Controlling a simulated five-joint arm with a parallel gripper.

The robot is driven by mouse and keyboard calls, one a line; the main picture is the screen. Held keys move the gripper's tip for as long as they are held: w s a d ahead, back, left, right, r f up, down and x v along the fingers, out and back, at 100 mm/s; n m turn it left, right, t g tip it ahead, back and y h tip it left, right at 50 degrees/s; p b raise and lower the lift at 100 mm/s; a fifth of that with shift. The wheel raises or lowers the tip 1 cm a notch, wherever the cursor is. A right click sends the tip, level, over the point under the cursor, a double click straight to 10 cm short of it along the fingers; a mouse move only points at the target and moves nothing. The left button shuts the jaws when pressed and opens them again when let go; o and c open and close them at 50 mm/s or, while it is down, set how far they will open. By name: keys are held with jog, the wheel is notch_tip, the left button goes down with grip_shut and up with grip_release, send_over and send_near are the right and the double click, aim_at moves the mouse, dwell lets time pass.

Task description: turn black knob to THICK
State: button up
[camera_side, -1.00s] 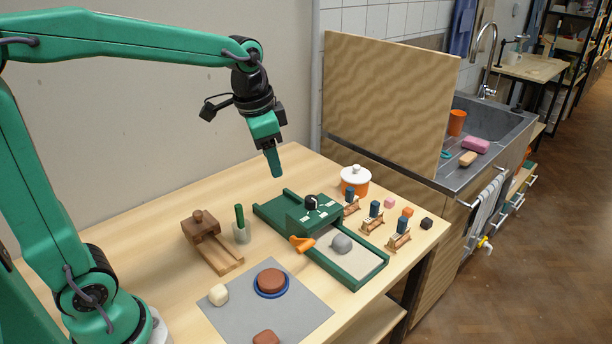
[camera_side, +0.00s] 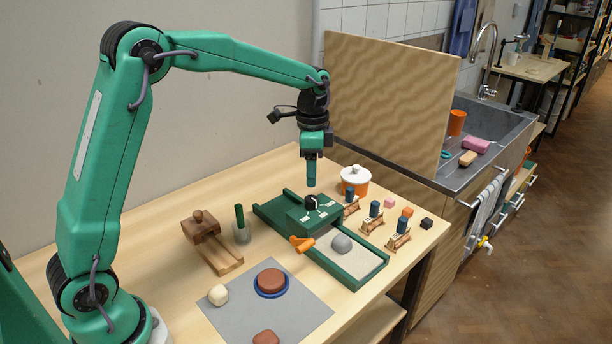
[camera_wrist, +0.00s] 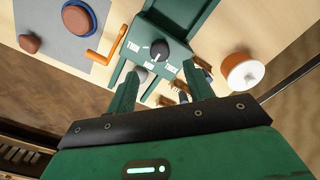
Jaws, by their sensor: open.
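The black knob (camera_side: 311,202) stands on the raised housing of the green slab roller (camera_side: 268,211). In the wrist view the black knob (camera_wrist: 160,50) shows from above, between small white labels on the green top. The lettering is too small to read surely, and I cannot tell which label the knob points to. My gripper (camera_side: 311,184) points down, just above the knob and apart from it. In the wrist view my gripper (camera_wrist: 162,72) is open, its two green fingers spread to either side below the knob, with nothing held.
An orange crank handle (camera_side: 301,243) sticks out from the housing's near side. A grey lump (camera_side: 342,243) lies on the bed. A white-lidded orange jar (camera_side: 355,180) and several small wooden stands with blue tops are close on the right.

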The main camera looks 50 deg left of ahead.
aim_at(311, 198)
jog(key=shift+f, duration=0.1)
jog(key=shift+f, duration=3.8)
jog(key=c, duration=1)
